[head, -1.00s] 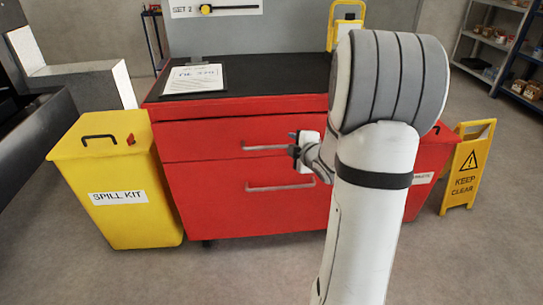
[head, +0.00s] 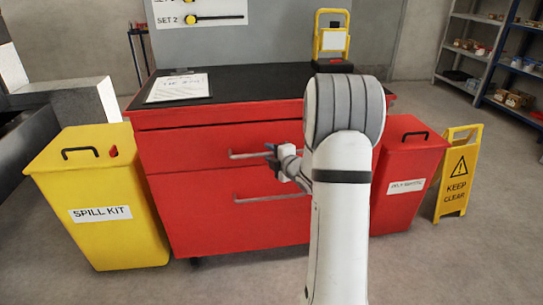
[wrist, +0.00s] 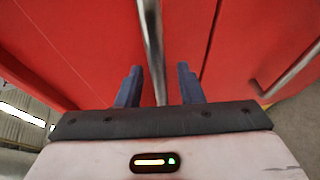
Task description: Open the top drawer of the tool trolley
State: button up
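The red tool trolley (head: 205,226) with a black top stands ahead in the head view. Its top drawer (head: 190,150) looks flush with the front and carries a horizontal bar handle (head: 248,154). My gripper (head: 272,156) is at this handle, and my arm hides the handle's right part. In the wrist view my gripper (wrist: 159,86) is open, its two blue fingers apart. The handle bar (wrist: 150,40) runs between them, with gaps visible on both sides.
The lower drawer's handle (head: 262,198) lies below, and also shows in the wrist view (wrist: 292,72). A yellow spill kit bin (head: 100,190) stands left, a red bin (head: 408,165) and a yellow keep-clear sign (head: 456,180) right. A paper (head: 178,88) lies on the top.

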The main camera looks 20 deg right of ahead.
grip_shut()
dwell(0.3)
dwell(0.3)
